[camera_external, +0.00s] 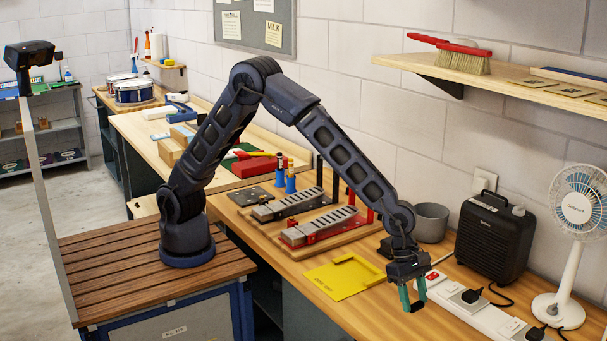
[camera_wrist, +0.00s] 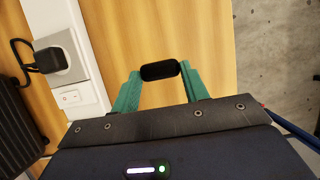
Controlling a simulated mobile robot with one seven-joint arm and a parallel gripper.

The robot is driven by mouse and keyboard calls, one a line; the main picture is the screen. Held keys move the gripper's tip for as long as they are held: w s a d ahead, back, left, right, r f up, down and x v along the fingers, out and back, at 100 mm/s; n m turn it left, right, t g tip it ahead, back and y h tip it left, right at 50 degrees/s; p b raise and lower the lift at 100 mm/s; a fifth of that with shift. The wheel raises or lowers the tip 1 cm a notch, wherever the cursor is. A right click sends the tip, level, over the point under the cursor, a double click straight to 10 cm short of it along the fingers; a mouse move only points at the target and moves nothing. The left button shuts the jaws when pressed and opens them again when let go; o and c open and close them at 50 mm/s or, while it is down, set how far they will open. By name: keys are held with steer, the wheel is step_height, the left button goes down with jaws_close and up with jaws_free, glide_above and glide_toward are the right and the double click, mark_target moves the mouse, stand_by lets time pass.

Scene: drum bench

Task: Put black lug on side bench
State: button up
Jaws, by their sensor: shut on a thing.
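My gripper (camera_external: 411,296) is over the near right part of the wooden bench, beside the white power strip. In the wrist view, its green fingers (camera_wrist: 160,82) are closed on a small black rounded piece, the black lug (camera_wrist: 160,71), held at the fingertips. The lug is not clear in the external view. Wooden bench top (camera_wrist: 205,30) shows below it, with the bench edge to its right. A further wooden bench (camera_external: 130,118) stands at the back left with drums on it; I cannot tell which surface is the side bench.
A power strip (camera_external: 465,302) with black plugs runs along the bench, with a black speaker-like box (camera_external: 495,240) and a white fan (camera_external: 570,250) behind it. A yellow sheet (camera_external: 346,277) and red-and-black slotted racks (camera_external: 318,226) lie left of my gripper. A grey pot (camera_external: 431,221) stands behind.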

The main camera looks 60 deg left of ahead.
mark_target(413, 327)
steer(key=shift+f, duration=2.55)
steer(key=shift+f, duration=0.15)
steer(key=o, duration=1)
steer(key=shift+v, duration=6.15)
